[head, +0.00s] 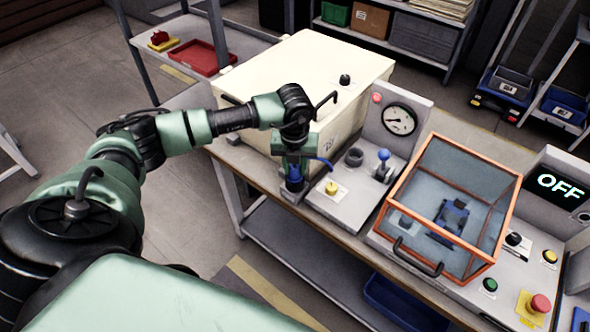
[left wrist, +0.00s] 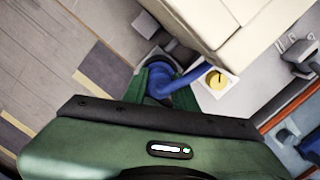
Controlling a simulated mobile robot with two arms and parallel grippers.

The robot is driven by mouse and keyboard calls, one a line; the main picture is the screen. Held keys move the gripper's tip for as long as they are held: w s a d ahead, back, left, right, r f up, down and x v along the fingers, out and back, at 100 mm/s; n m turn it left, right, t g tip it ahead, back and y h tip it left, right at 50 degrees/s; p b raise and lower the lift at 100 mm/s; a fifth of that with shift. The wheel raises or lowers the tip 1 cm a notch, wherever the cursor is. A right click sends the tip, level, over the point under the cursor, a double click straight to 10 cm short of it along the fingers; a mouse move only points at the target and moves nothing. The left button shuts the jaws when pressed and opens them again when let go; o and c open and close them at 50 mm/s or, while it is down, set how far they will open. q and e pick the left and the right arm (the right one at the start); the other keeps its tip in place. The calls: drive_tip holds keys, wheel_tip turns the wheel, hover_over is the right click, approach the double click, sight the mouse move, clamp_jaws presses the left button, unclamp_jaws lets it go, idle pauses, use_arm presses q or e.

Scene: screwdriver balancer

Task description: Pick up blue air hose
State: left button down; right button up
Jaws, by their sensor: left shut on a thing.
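The blue air hose (head: 323,164) shows at my left gripper (head: 293,178), beside the front left end of the grey control panel (head: 348,212). In the left wrist view the blue hose (left wrist: 188,76) curves from between the green fingers of my left gripper (left wrist: 158,86) towards the upper right. My left gripper is shut on the hose. Its body hides part of the hose, and the hose's far end is hard to make out. My right gripper is not in view.
A cream box (head: 300,70) stands just behind the gripper. An orange-framed clear case (head: 470,165) stands to the right. Floor is open left of the bench.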

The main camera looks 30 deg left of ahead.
sight(295, 166)
use_arm(q)
wheel_tip(295, 166, up, 20)
drive_tip(key=b, duration=0.4)
